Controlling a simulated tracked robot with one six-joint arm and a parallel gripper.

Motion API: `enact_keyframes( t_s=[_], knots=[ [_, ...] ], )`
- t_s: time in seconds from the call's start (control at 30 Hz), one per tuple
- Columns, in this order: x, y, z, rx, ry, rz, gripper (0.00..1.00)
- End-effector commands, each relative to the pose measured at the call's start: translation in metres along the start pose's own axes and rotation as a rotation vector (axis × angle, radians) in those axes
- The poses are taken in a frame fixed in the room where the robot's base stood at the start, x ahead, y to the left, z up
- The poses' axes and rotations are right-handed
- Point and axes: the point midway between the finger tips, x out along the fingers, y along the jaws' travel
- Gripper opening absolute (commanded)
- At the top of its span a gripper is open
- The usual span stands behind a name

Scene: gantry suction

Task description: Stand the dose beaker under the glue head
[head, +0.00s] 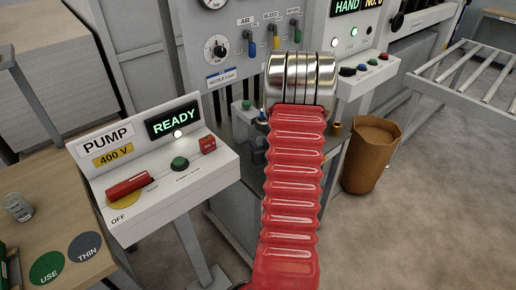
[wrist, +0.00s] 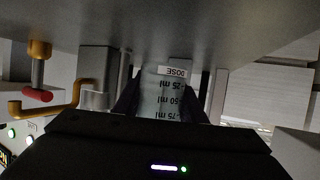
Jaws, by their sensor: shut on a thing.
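The dose beaker (wrist: 165,92) is a clear vessel with a white DOSE label and ml marks, printed upside down in the wrist view. My gripper (wrist: 160,104) is shut on it, one dark finger at each side. In the head view my red arm and its metal cuff hide the gripper and the held beaker. A brass fitting with a red tip (wrist: 40,70) is at the left of the wrist view, apart from the beaker. I cannot tell for certain which part is the glue head.
The pump panel (head: 165,165) reads READY. Left of it, a wooden table (head: 62,210) carries a small clear cup (head: 17,207) and round USE and THIN marks. A brown bin (head: 371,155) stands right of my arm. A roller conveyor (head: 470,75) is at right, with clear floor below.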

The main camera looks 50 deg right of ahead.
Motion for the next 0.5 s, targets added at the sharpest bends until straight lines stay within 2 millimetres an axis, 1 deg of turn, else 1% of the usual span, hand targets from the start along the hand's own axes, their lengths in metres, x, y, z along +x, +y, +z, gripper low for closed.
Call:
enact_keyframes(
  t_s=[0.17, 0.3, 0.5],
  knots=[
    [0.0, 0.007, -0.001, 0.003, 0.001, 0.009, 0.13],
    [0.007, 0.013, -0.003, 0.005, 0.002, 0.012, 0.13],
    [0.012, 0.019, 0.021, 0.011, -0.001, 0.022, 0.13]
  ],
)
